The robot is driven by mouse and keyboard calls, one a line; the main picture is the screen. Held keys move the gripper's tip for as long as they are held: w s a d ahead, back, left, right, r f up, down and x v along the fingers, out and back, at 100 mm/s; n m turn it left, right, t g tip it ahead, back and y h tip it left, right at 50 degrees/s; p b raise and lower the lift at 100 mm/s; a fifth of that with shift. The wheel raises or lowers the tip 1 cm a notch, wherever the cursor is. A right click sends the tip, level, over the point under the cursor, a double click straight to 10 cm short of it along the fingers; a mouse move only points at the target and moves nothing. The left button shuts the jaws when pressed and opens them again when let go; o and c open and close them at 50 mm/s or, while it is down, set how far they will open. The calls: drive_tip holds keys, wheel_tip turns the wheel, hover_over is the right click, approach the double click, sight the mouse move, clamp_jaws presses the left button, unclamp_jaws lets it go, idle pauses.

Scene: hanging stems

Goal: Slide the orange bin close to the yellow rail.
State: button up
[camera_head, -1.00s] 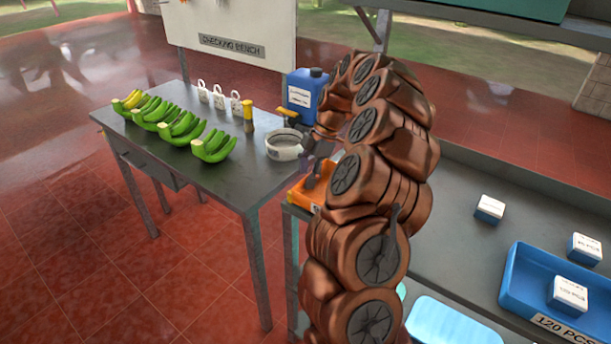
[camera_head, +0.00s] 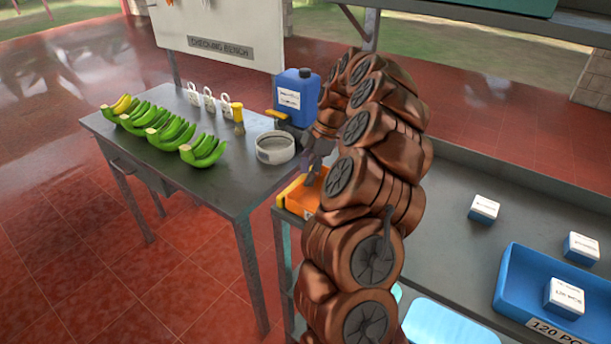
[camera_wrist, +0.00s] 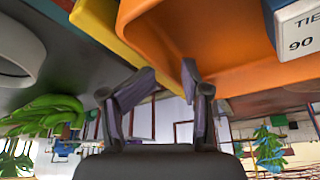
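The orange bin (camera_head: 303,198) sits on the grey bench at its left end, partly hidden by my arm. In the wrist view the orange bin (camera_wrist: 225,50) fills the upper middle and right. The yellow rail (camera_wrist: 118,42) runs along the bin's left side there, with little or no visible gap; I cannot tell if they touch. The rail also shows as a yellow strip (camera_head: 290,187) left of the bin in the head view. My gripper (camera_wrist: 168,72) is open, its fingertips apart near the bin's edge; contact is unclear. In the head view my gripper (camera_head: 317,158) is over the bin.
A white-blue box labelled "TIE 90" (camera_wrist: 293,30) is at the bin's right. A side table (camera_head: 215,195) at left holds bananas (camera_head: 165,130), a round bowl (camera_head: 275,148) and a blue jug (camera_head: 298,97). A blue tray (camera_head: 515,285) and small boxes stand on the bench at right.

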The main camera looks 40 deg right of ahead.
drive_tip(key=v, duration=1)
drive_tip(key=shift+d+r, duration=0.15)
drive_tip(key=shift+r, duration=0.2)
drive_tip(key=shift+s, duration=0.1)
idle(0.3)
